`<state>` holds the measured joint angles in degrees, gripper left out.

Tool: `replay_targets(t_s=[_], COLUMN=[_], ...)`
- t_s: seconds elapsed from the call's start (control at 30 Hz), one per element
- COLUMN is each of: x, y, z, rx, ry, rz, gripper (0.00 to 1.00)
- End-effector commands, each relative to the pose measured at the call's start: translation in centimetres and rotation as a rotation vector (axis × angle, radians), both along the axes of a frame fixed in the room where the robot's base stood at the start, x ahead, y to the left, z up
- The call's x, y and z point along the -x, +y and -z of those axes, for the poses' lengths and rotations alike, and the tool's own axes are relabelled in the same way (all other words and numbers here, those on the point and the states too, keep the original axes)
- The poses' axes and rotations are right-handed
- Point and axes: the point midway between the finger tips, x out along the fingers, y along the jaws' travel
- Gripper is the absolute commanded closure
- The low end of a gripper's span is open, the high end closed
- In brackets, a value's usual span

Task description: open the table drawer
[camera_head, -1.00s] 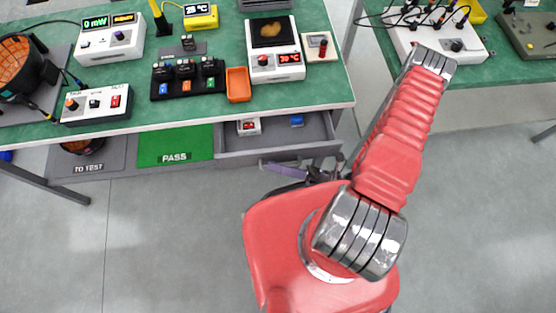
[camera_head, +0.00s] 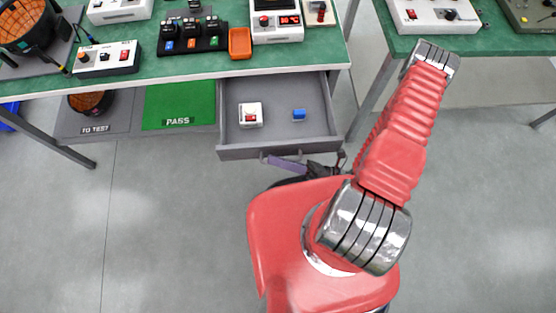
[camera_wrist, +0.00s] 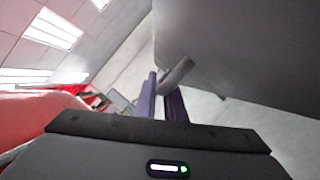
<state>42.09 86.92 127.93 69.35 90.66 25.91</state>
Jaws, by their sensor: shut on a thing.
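The grey table drawer (camera_head: 278,151) hangs open under the green-topped table (camera_head: 160,75), pulled well out toward me. A white box with a red switch (camera_head: 250,115) and a small blue item (camera_head: 299,115) lie inside it. My gripper (camera_head: 285,163) is at the drawer's front, shut on the handle, with its purple fingers partly hidden behind my red arm and base. In the wrist view, my purple fingers (camera_wrist: 161,98) close on the grey handle (camera_wrist: 177,74), beside the drawer's broad grey face (camera_wrist: 240,50).
A green PASS mat (camera_head: 178,105) and a grey TO TEST mat (camera_head: 97,118) with an orange-lined bowl lie left of the drawer. Devices and an orange tray (camera_head: 240,43) stand on the table. A second table (camera_head: 480,45) is at right. The floor at front left is clear.

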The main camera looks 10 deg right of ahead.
Motion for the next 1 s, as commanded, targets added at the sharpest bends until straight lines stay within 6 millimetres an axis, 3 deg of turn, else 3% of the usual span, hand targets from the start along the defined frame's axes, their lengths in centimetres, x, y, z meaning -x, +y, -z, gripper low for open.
replay_targets(t_s=[0.5, 0.53, 0.63, 1.0], x=[-0.2, -0.2, -0.14, 0.02], y=[0.17, 0.18, 0.24, 0.14], z=[0.44, 0.44, 0.37, 0.21], rx=[0.014, 0.014, 0.012, 0.005], ry=[-0.003, -0.003, -0.002, -0.002], rz=[-0.009, -0.009, -0.012, -0.016], gripper=[1.0, 0.9, 0.83, 0.83])
